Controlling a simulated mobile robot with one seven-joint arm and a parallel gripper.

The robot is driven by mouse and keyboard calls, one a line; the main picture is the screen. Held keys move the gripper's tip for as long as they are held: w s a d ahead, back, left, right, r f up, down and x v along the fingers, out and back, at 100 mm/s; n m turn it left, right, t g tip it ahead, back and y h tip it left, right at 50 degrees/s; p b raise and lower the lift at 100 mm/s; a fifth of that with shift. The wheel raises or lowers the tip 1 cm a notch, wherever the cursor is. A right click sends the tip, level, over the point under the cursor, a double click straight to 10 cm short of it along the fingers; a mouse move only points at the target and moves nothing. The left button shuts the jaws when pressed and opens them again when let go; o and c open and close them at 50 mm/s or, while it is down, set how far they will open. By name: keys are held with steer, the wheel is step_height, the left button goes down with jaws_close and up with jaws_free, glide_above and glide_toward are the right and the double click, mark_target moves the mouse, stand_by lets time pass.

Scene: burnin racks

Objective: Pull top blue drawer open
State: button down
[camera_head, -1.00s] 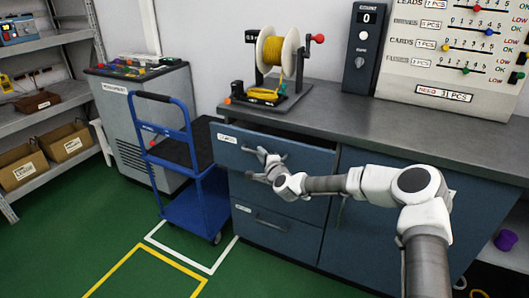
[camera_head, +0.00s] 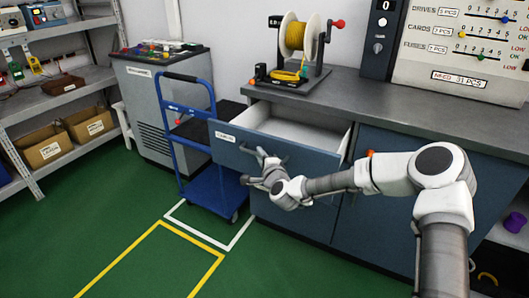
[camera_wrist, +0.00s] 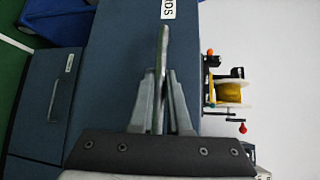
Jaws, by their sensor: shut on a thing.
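The top blue drawer (camera_head: 232,146) stands well out from the cabinet under the grey counter, and its pale inside shows from above. Its front carries a white label. My gripper (camera_head: 262,158) is at the drawer front, shut on the drawer handle (camera_wrist: 161,55). In the wrist view my gripper (camera_wrist: 161,85) has its two fingers on either side of the handle bar, with the blue front behind them. What the drawer holds, if anything, is hard to see; it looks empty.
A blue cart (camera_head: 215,185) stands close to the drawer's left side. A grey cabinet (camera_head: 165,100) is behind it. A spool of yellow wire (camera_head: 293,38) sits on the counter (camera_head: 350,95). Green floor in front is clear, with yellow and white lines.

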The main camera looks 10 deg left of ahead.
steer(key=s+a, duration=0.2)
steer(key=s, duration=0.4)
steer(key=shift+s+a, duration=0.15)
steer(key=shift+s, duration=0.05)
steer(key=c, duration=0.9)
jaws_free()
steer(key=p+v, duration=0.2)
steer(key=v, duration=1.5)
steer(key=shift+s+r+p, duration=0.1)
steer(key=shift+s+p, duration=0.1)
steer(key=shift+p, duration=0.15)
